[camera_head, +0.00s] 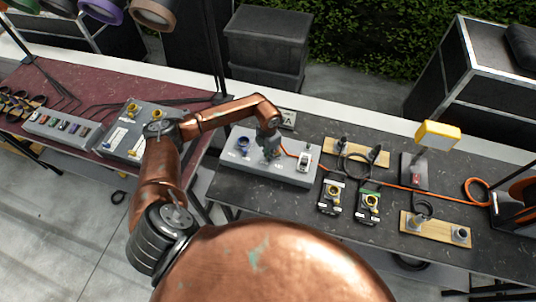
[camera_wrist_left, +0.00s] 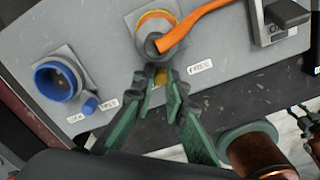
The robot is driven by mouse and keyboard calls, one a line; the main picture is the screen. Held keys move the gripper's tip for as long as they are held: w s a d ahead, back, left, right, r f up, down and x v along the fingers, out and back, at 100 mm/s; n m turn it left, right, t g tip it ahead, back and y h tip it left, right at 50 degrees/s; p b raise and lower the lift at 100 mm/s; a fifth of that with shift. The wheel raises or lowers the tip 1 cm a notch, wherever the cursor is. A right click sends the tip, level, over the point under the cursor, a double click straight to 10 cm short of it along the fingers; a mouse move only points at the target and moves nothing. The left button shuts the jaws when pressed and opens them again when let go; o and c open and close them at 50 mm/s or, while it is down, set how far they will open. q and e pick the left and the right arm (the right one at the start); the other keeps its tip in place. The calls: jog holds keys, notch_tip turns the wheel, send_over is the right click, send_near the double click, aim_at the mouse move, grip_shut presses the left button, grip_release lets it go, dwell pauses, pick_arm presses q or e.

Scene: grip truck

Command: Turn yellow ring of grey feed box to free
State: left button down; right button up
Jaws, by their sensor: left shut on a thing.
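The grey feed box (camera_head: 285,174) stands at the left end of the dark table. In the left wrist view its face (camera_wrist_left: 105,45) carries a round connector with a yellow ring (camera_wrist_left: 153,15) and an orange cable (camera_wrist_left: 192,25) leaving it. A small yellow tab (camera_wrist_left: 161,77) shows at the connector's lower edge. My left gripper (camera_head: 270,150) reaches down onto the box. Its green fingers (camera_wrist_left: 165,88) are shut on the tab of the yellow ring. Two small white labels (camera_wrist_left: 200,67) sit either side. My right gripper is out of view.
A blue socket (camera_wrist_left: 57,82) is left of the connector, and a grey lever switch (camera_wrist_left: 277,22) is to its right. Wooden boards (camera_head: 414,222), small connector boxes (camera_head: 331,196) and a yellow lamp (camera_head: 438,135) occupy the table to the right. Another grey box (camera_head: 122,140) stands on the red table.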

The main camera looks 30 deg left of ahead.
pick_arm(q)
jog(key=d+n, duration=0.1)
jog(key=n, duration=0.1)
jog(key=d+n+b, duration=0.1)
jog(key=n, duration=0.1)
jog(key=shift+w+d+n, duration=0.1)
jog(key=shift+d+n, duration=0.05)
jog(key=shift+n, duration=0.25)
jog(key=shift+w+d+n+b, duration=0.25)
jog(key=shift+d+n, duration=0.15)
jog(key=shift+n, duration=0.65)
jog(key=shift+w+d+n+b, duration=0.15)
jog(key=shift+d+n, duration=0.25)
jog(key=shift+n, duration=0.65)
jog(key=shift+w+r, duration=0.1)
jog(key=c, duration=1.9)
grip_release()
jog(key=shift+c, duration=0.2)
notch_tip(320, 180, up, 12)
